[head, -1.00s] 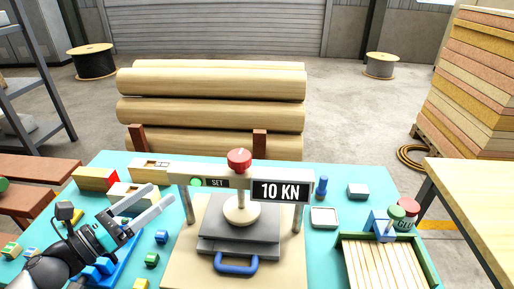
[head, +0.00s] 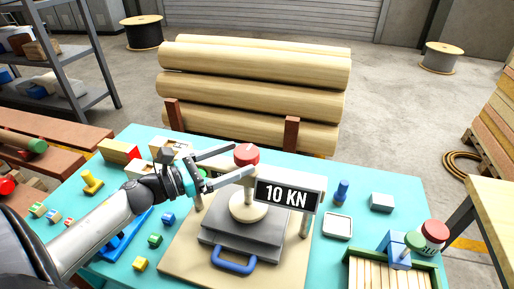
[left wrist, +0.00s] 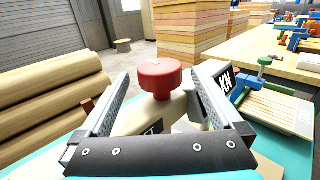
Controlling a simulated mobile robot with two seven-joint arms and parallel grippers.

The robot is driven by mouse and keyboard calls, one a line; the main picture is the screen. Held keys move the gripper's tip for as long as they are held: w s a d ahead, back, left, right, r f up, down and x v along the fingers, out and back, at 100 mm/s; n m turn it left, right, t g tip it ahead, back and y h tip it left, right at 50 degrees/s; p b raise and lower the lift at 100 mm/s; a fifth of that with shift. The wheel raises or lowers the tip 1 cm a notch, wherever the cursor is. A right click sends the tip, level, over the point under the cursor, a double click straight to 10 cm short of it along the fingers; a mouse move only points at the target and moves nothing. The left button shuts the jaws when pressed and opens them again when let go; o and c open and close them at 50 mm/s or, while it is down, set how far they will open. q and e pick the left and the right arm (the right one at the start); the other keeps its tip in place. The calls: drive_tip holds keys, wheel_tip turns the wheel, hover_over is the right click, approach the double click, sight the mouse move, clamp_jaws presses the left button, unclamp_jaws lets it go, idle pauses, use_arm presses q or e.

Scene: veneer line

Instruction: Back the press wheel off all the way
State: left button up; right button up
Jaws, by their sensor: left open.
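The red press wheel (head: 246,155) sits on top of the press, above the cream crossbar. In the left wrist view the wheel (left wrist: 160,78) stands between and just beyond my open fingers, with no clear contact. My left gripper (head: 236,164) is open, with its fingers pointing right toward the wheel, one on the far side and one on the near side. The press sign (head: 287,196) reads 10 KN. Below are the round cream pad (head: 248,207) and the grey press plates (head: 240,238) with a blue handle (head: 234,262). My arm hides the crossbar's left part. My right gripper is not in view.
Stacked logs (head: 255,90) lie behind the turquoise table (head: 345,262). Right of the press are a blue peg (head: 341,191), a white-rimmed tray (head: 338,227), a grey block (head: 381,202), a slatted tray (head: 392,274) and a red-topped glue pot (head: 433,232). Small coloured blocks lie left.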

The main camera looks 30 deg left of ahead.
sight(258, 150)
use_arm(q)
drive_tip(key=x, duration=0.4)
drive_tip(key=shift+w+d, duration=0.2)
drive_tip(key=shift+w, duration=0.15)
drive_tip(key=shift+w+d+p, duration=0.3)
drive_tip(key=shift+w, duration=0.25)
drive_tip(key=shift+w+d, duration=0.15)
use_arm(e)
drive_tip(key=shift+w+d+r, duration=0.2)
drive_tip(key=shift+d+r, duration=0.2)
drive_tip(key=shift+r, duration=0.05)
use_arm(q)
drive_tip(key=c, duration=1.3)
